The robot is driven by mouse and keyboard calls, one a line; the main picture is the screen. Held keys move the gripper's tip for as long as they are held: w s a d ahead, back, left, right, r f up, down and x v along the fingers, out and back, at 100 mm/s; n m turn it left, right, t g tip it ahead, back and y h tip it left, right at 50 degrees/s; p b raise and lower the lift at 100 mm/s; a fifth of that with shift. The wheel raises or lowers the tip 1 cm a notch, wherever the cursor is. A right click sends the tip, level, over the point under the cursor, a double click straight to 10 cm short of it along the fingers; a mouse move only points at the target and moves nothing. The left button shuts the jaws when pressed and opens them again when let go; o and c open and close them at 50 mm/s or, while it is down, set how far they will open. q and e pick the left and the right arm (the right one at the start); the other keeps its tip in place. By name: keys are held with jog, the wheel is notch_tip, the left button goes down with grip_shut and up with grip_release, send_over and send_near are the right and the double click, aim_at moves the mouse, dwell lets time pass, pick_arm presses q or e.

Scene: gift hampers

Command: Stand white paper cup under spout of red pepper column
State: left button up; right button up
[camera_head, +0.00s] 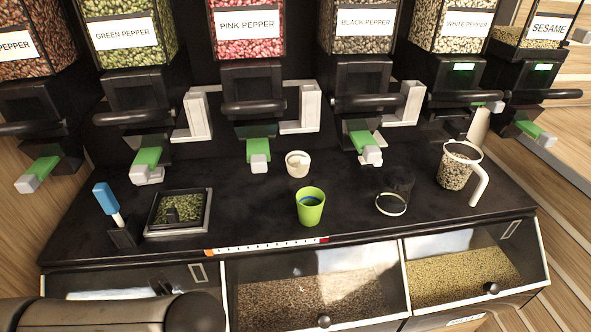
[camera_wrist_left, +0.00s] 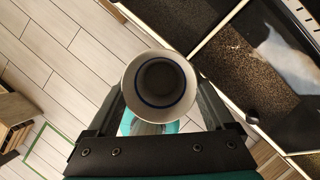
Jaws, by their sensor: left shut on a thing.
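A white cup (camera_wrist_left: 160,84) with a blue ring inside is seen from above in the left wrist view. My left gripper (camera_wrist_left: 161,100) is shut on it, one finger on each side, and holds it over the floor in front of the counter. In the head view only my left arm shows, at the bottom left; gripper and held cup are hidden. The partly cropped column (camera_head: 32,40) with reddish-brown grains, labelled "PEPPER", is at far left. Its green spout with a grey tip (camera_head: 37,175) hangs over the counter's left edge area. My right gripper is not in view.
A blue-handled tool (camera_head: 106,199) and a square tray (camera_head: 205,222) are at left. Glass-fronted bins (camera_head: 315,300) lie below.

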pick_arm(q)
jog(key=n, duration=0.1)
jog(key=w+n, duration=0.1)
jog(key=n+g, duration=0.1)
jog(key=shift+w+d+r, duration=0.2)
jog(key=shift+d+r, duration=0.05)
jog(key=shift+w+d+r+n+g+y, duration=0.1)
jog(key=shift+w+n+g+y, duration=0.1)
jog(key=shift+n, duration=0.25)
jog(key=shift+w+r+n+g+y, duration=0.1)
jog(key=shift+n+g, duration=0.1)
jog(key=shift+n, duration=0.25)
jog(key=w+d+r+n+g+h+b, duration=0.1)
jog(key=w+d+r+n+g+h, duration=0.1)
jog(key=r+n, duration=0.5)
jog(key=w+d+r+n+g+h+b, duration=0.1)
jog(key=w+d+r+n+g+h, duration=0.1)
jog(key=r+n, duration=0.6)
jog(key=w+n+g, duration=0.1)
jog(key=n, duration=0.3)
jog(key=shift+w+d+h, duration=0.15)
jog(key=shift+w+h, duration=0.15)
jog(key=shift+w, duration=0.1)
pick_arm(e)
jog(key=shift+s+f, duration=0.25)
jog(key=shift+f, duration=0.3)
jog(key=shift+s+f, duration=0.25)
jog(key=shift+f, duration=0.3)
pick_arm(q)
jog(key=shift+f, duration=0.15)
